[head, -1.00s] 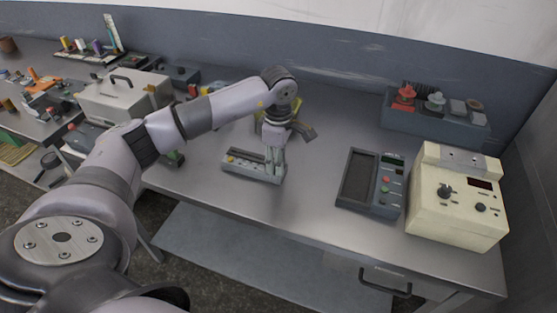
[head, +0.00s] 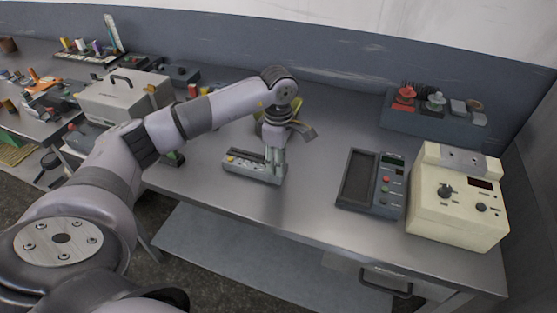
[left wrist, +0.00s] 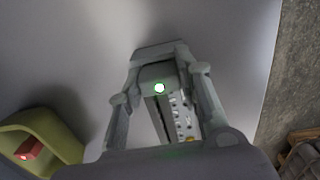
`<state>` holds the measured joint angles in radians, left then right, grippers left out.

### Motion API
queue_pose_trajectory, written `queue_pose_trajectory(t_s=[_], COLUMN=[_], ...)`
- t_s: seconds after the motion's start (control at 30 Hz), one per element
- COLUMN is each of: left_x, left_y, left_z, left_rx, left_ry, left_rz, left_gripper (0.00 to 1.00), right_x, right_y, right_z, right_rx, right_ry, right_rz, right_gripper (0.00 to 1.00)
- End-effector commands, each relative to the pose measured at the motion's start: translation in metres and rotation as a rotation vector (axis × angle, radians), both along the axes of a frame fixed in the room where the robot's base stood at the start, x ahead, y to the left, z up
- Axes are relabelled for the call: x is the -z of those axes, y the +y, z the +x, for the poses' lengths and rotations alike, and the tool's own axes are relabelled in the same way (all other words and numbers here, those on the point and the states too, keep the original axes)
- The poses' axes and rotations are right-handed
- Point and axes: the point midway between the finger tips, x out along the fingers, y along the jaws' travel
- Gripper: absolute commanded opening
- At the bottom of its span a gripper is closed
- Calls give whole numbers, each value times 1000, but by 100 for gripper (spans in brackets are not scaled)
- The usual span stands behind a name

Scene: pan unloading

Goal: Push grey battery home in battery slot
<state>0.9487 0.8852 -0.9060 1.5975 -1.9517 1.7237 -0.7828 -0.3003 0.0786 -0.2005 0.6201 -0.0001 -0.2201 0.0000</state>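The grey battery slot unit (head: 240,170) lies near the table's front edge in the head view. It also shows in the left wrist view, with a perforated side (left wrist: 182,115) and a lit green lamp (left wrist: 160,88) at its far end. My left gripper (head: 274,163) points down at the unit's right end. In the left wrist view its two fingers (left wrist: 162,58) stand apart, one on each side of the grey end piece. I cannot tell whether they press on it. The grey battery is not clearly distinguishable from the unit. My right gripper is out of view.
A green bin (left wrist: 35,135) holding a red block (left wrist: 28,150) stands close to the hand. A dark tester (head: 372,182) and a cream instrument (head: 458,200) stand to the right. The table between unit and tester is clear.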

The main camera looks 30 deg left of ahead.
Motion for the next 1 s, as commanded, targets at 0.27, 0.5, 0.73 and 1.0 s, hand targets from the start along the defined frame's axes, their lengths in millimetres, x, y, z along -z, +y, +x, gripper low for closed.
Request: queue_pose_trajectory(t_s=[0.27,0.5,0.73,1.0], left_x=[3,2,-15,-73], left_y=[-1,-1,0,-1], left_z=[-2,-1,0,0], left_rx=[2,1,1,2], left_ry=[7,6,2,0], left_rz=[0,0,0,-1], left_gripper=[54,54,54,54], right_x=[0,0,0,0], right_y=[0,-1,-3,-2], right_z=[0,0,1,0], right_rx=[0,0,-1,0], right_ry=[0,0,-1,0], right_rz=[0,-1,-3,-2], right_gripper=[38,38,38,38])
